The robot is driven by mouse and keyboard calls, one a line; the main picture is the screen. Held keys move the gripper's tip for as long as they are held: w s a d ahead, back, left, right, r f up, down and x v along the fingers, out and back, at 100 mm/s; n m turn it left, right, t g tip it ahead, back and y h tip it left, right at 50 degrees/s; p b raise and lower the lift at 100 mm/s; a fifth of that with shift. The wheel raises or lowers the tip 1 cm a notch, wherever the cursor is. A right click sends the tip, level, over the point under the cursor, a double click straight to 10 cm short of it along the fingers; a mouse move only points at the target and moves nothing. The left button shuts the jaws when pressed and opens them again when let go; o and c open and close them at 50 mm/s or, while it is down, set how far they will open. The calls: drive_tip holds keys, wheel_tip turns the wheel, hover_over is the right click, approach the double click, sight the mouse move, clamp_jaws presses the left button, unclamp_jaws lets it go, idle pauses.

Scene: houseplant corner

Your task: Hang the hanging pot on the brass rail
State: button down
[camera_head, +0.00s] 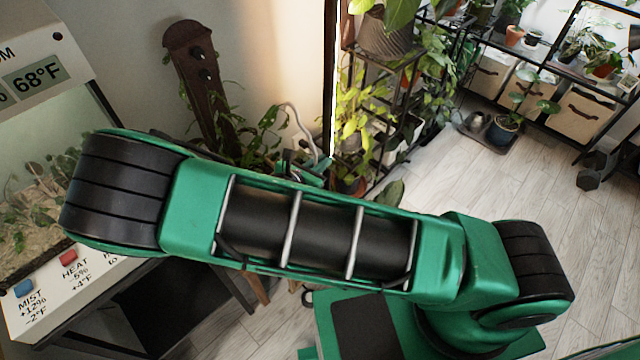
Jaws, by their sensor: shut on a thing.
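My gripper (304,168) shows only in part, as small green pieces behind the upper edge of my forearm. It is shut, but the forearm hides its fingertips. Green trailing leaves (258,132) show just left of it, against the wall. They may belong to the hanging pot, but no pot body or hanger can be made out there. I cannot make out the brass rail in this view.
A dark wooden upright with knobs (190,62) is by the wall. A terrarium (40,165) with a display and buttons stands at left. Plant shelves (385,60) stand behind, with storage bins (587,108) at right.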

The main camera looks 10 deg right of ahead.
wheel_tip(320, 180, down, 10)
idle(0.6)
drive_tip(key=shift+f, duration=0.15)
drive_tip(key=c, duration=1.9)
unclamp_jaws()
drive_tip(key=shift+c, duration=0.2)
drive_tip(key=shift+o, duration=0.2)
drive_tip(key=v, duration=1.2)
